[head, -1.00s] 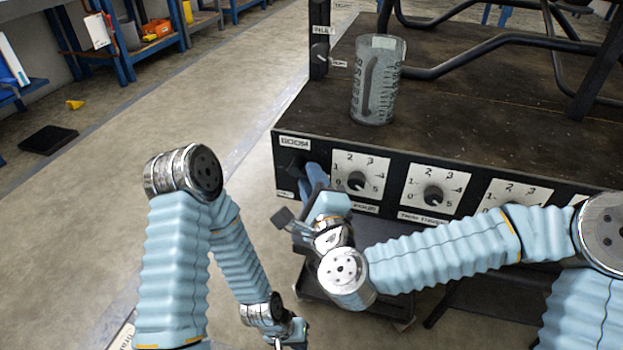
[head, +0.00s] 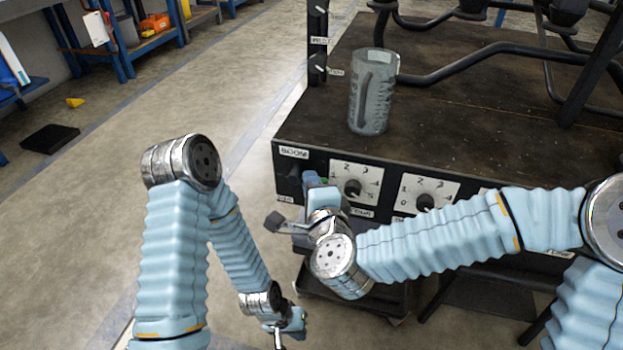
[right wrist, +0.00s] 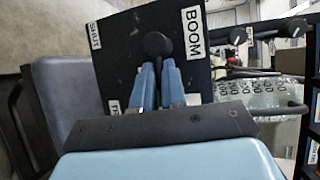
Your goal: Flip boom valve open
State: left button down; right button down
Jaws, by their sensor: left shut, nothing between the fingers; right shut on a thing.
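The boom valve sits on the dark panel (head: 318,160) under the BOOM label, at the panel's left end. In the right wrist view its round black knob (right wrist: 157,45) shows, with the lever running down between my right fingers. My right gripper (right wrist: 158,75) is shut on that lever; in the head view the gripper (head: 312,182) is at the panel's left end and partly hides the valve. A SHUT label (right wrist: 95,36) is at the panel's upper left in the wrist view. Another label is mostly hidden by the fingers. My left gripper (head: 292,334) is low, shut and empty, away from the panel.
A translucent measuring jug (head: 372,95) stands on the dark deck (head: 450,120) above the panel. Numbered dials (head: 354,186) sit right of the valve. Black tubes cross the deck. The floor to the left is open, with a black mat (head: 48,139) on it.

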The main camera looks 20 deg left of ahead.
jog(key=shift+a, duration=0.1)
jog(key=c, duration=1.2)
grip_release()
jog(key=shift+s, duration=0.1)
jog(key=b+v, duration=0.5)
jog(key=v, duration=0.8)
jog(key=shift+s+d, duration=0.25)
